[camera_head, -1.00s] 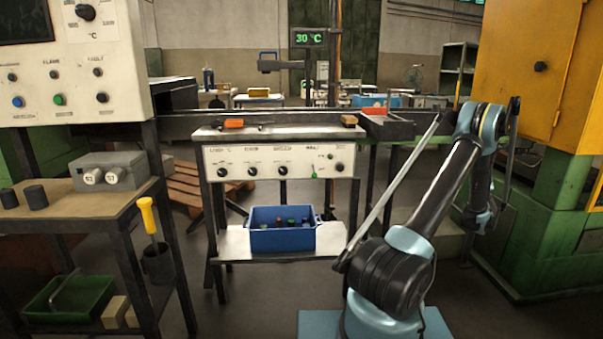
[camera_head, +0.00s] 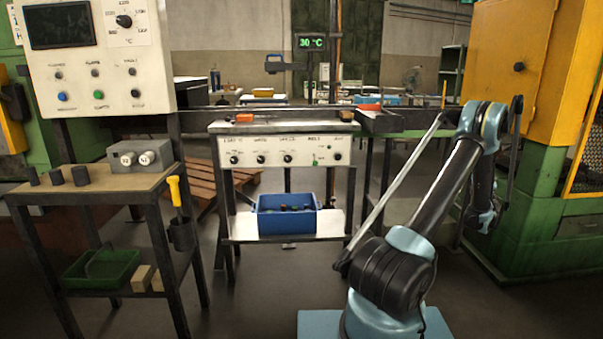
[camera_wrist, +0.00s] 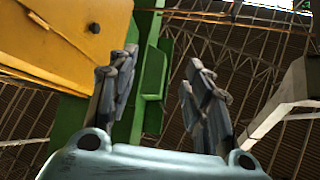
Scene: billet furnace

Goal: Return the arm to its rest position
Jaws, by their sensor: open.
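My arm stands on its blue base at the lower right of the head view, with its upper link raised and its last links folded down at the right. My gripper (camera_head: 485,222) hangs at the end, in front of the green machine base. In the wrist view my gripper (camera_wrist: 158,75) shows two grey fingers spread apart with nothing between them. Behind them are the yellow cabinet (camera_wrist: 75,45), a green post (camera_wrist: 145,95) and the roof trusses.
The control panel bench (camera_head: 284,150) stands ahead, with a blue bin (camera_head: 285,224) on its lower shelf. A wooden table (camera_head: 105,185) with a grey box is at the left. The yellow and green furnace cabinet (camera_head: 520,60) is close at the right.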

